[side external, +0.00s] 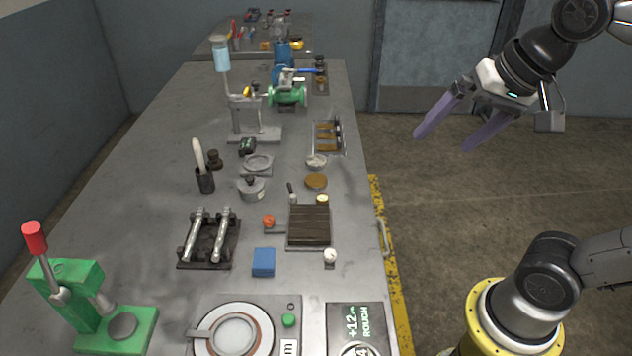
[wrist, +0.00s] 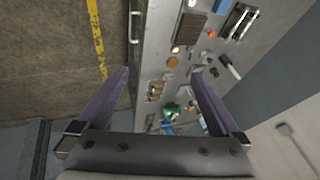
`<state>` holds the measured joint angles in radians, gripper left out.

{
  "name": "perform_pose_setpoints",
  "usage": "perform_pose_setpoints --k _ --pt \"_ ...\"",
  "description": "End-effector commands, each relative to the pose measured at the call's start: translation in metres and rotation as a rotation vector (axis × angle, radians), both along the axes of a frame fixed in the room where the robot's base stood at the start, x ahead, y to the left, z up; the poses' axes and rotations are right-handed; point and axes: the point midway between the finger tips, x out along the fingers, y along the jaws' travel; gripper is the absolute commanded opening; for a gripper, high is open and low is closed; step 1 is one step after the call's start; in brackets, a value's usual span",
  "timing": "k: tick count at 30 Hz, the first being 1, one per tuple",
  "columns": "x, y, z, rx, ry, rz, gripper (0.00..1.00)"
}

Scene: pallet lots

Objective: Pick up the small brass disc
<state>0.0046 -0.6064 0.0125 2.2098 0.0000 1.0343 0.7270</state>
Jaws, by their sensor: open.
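A round brass-coloured disc (side external: 316,182) lies flat on the grey bench near its right edge. A smaller, paler yellowish disc (side external: 322,198) lies just in front of it, by the dark ribbed plate. In the wrist view the brass-coloured disc (wrist: 172,62) and the smaller pale disc (wrist: 175,49) show between the fingers, far below. I cannot tell which one is the task's small disc. My gripper (side external: 444,142) is open and empty, high above the floor to the right of the bench. Its two purple fingers (wrist: 160,73) are spread wide.
A dark ribbed plate (side external: 309,227), an orange ball (side external: 269,221), a blue block (side external: 263,262) and a lidded grey pot (side external: 251,189) stand around the discs. A slotted rack (side external: 327,137) is behind them. A handle (side external: 383,238) projects from the bench's right side.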

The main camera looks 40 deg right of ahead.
Motion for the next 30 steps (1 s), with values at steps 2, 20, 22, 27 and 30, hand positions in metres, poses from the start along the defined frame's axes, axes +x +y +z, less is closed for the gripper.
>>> perform_pose_setpoints --k 2,20,22,27,30 --pt "0.031 -0.001 0.017 0.073 0.03 -0.147 1.0" --pt "0.26 -0.024 -0.023 0.323 0.271 -0.935 1.0" --pt "0.281 -0.028 -0.046 0.318 0.305 -0.972 1.0" --pt "0.312 -0.036 -0.101 0.287 0.377 -0.999 1.0" --pt "0.316 -0.038 -0.126 0.268 0.418 -1.009 1.0"
